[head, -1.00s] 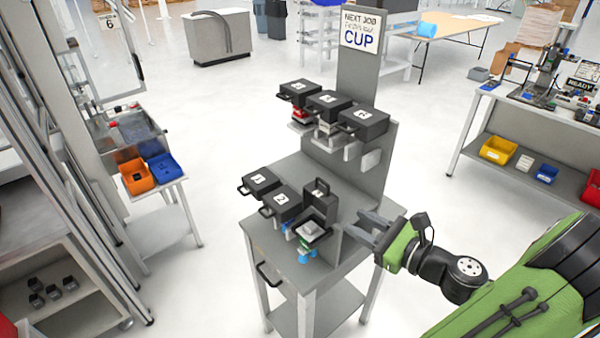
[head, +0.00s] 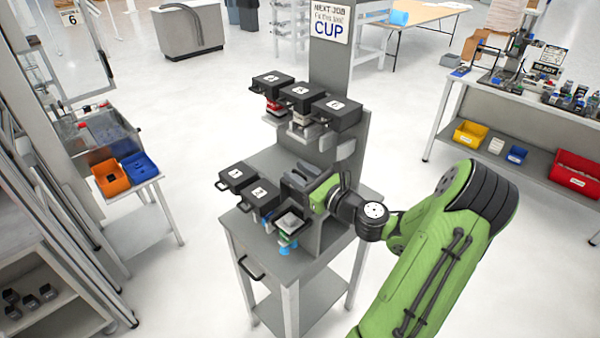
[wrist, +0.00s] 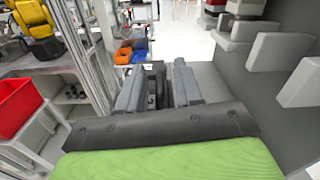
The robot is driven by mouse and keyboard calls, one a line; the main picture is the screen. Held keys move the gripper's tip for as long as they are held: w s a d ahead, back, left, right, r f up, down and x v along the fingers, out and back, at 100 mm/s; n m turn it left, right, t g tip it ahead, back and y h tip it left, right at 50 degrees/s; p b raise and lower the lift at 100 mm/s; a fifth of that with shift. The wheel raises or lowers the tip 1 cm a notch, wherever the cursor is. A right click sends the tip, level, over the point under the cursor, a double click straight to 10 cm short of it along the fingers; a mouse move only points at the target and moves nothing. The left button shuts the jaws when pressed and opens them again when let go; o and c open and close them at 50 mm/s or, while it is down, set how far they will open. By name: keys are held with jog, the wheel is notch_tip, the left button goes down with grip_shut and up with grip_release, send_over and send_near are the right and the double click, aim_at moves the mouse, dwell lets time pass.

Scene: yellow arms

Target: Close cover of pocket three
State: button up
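The stand's lower row (head: 300,262) has pocket one's black cover (head: 237,177) and pocket two's black cover (head: 259,194), both lying flat. Pocket three is to their right, with a light grey piece (head: 289,222) showing in it and a blue part below. Its raised black cover is mostly hidden behind my gripper in the head view. My gripper (head: 297,182) is at that cover, level with its upper part. In the wrist view my gripper's fingers (wrist: 158,88) are apart, with a dark part (wrist: 156,78) showing between them; contact cannot be told.
Above, an upper row of closed black covers (head: 302,96) overhangs, with the stand's grey back panel (head: 350,150) close on my gripper's right in the wrist view. Side bins, orange (head: 110,178) and blue (head: 140,165), stand left, apart from the stand.

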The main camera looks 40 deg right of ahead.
grip_shut()
jog(key=shift+a, duration=0.15)
dwell(0.8)
